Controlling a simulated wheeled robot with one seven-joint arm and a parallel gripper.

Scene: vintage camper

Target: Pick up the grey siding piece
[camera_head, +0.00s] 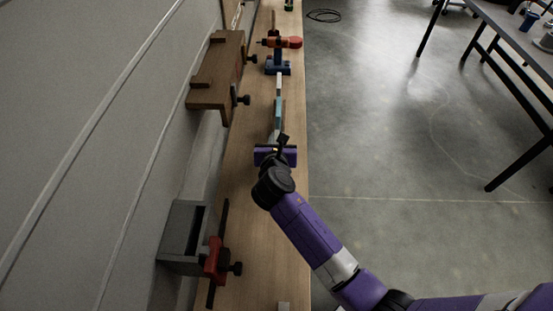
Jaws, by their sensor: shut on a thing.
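A long, thin, pale grey strip (279,88), which looks like the grey siding piece, runs lengthwise over the wooden bench (254,185). Its middle looks teal. Its far end is near a blue vise-like tool (278,66). My gripper (279,143) is at the strip's near end and is shut on it. The fingertips are small and partly hidden by my wrist, so the exact contact does not show. I cannot tell whether the strip touches the bench.
An orange tool (285,42) stands beyond the blue one. A brown clamped block (215,75) and a grey angled piece (183,220) with a red clamp (214,260) line the wall side. Open floor (375,150) lies right of the bench. A dark table (515,35) stands far right.

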